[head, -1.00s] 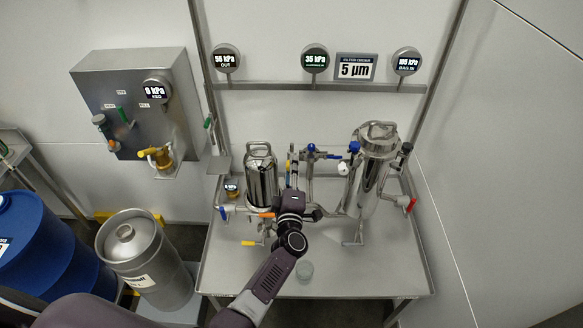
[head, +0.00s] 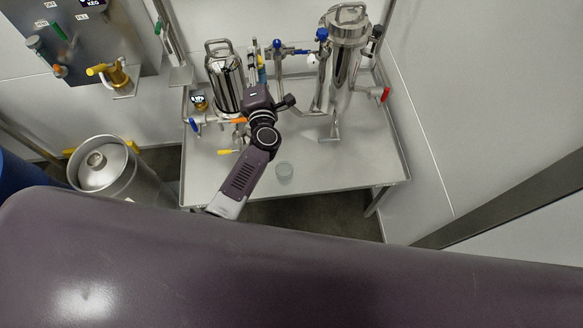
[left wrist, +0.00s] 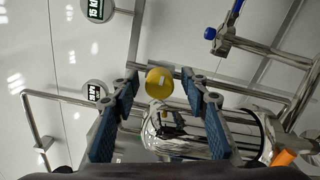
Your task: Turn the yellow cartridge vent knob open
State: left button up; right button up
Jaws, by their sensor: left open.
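The round yellow knob (left wrist: 159,82) shows in the left wrist view, in front of a shiny steel cartridge housing (left wrist: 172,135). My left gripper (left wrist: 161,84) is open, with one blue-padded finger on each side of the knob. The knob appears between the fingertips; I cannot tell whether either finger touches it. I cannot make out the knob in the head view. My right gripper is not in view.
A taller steel housing (head: 345,60) stands to the right on the steel table (head: 340,170), with a red-handled valve (head: 385,94). Blue-handled valves (head: 278,44) and pipes lie between the housings. A steel keg (head: 100,170) is at left.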

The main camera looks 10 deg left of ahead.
pick_arm(q)
jog(key=n, duration=0.1)
jog(key=n+b, duration=0.1)
jog(key=n, duration=0.1)
jog(key=shift+f, duration=0.25)
jog(key=n+b, duration=0.6)
jog(key=n, duration=0.2)
jog(key=shift+n, duration=0.3)
jog(key=b+v, duration=0.2)
jog(key=v, duration=0.6)
jog(key=s+d+f+m+h, duration=0.3)
jog(key=d+f+m+h, duration=0.55)
jog(key=m, duration=0.85)
jog(key=s+d+f+m+g+h, duration=0.1)
jog(key=s+f+m+g, duration=0.1)
jog(key=f+m, duration=0.3)
jog(key=s+f+m+g+h, duration=0.1)
jog(key=s+f+m+g, duration=0.2)
jog(key=f, duration=0.8)
jog(key=shift+s+d+m+b, duration=0.4)
jog(key=shift+s+m+b, duration=0.05)
jog(key=shift+s+m, duration=0.7)
